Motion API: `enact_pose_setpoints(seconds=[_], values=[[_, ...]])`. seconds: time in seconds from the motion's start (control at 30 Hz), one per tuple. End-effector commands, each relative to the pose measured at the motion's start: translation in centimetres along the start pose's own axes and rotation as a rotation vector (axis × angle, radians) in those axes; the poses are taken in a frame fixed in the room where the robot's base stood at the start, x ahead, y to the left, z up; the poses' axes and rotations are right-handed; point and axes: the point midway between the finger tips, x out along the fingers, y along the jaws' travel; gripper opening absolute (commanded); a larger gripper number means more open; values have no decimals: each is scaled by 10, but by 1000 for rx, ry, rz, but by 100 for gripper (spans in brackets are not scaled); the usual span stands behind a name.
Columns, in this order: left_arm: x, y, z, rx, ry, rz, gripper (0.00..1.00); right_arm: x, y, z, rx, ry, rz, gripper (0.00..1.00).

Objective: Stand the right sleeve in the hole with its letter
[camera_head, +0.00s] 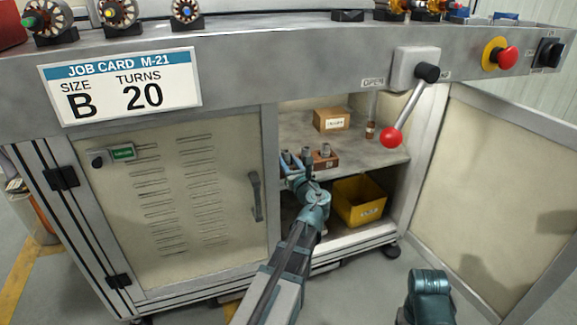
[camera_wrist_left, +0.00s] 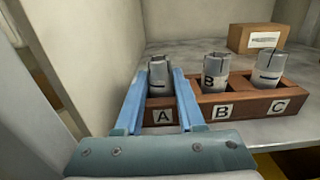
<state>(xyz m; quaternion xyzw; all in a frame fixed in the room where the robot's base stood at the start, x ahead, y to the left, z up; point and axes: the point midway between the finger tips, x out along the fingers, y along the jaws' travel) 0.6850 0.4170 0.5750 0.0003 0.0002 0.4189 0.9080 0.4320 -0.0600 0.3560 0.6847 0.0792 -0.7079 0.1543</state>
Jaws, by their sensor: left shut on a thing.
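The wooden block (camera_wrist_left: 240,101) with holes lettered A, B and C stands on the cabinet's upper shelf; it also shows in the head view (camera_head: 325,163). My left gripper (camera_wrist_left: 164,78) is shut on a grey sleeve (camera_wrist_left: 158,72) at the A end. That sleeve is upright; the fingers partly hide its lower part, so I cannot tell how deep it sits. Another grey sleeve (camera_wrist_left: 268,68) with a dark line stands at C. The job card (camera_head: 120,87) reads size B, turns 20. My right gripper is out of view.
A cardboard box (camera_head: 331,120) sits behind the block. A yellow bin (camera_head: 358,201) is below. The cabinet's left door (camera_head: 175,200) is closed, the right door (camera_head: 510,190) open. A red-knobbed lever (camera_head: 390,137) hangs above the opening.

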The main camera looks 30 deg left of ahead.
Motion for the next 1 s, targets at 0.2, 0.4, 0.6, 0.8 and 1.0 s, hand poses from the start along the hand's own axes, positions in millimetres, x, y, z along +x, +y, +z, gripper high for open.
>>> enact_pose_setpoints(seconds=[0.2,0.4,0.6,0.8,1.0], values=[[0,0,-2,0,0,0,0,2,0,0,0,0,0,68],[0,0,-2,0,0,0,63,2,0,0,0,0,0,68],[0,0,-2,0,0,0,68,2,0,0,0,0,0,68],[0,0,4,0,0,0,68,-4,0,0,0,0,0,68],[-38,1,1,0,0,-4,68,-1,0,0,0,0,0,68]])
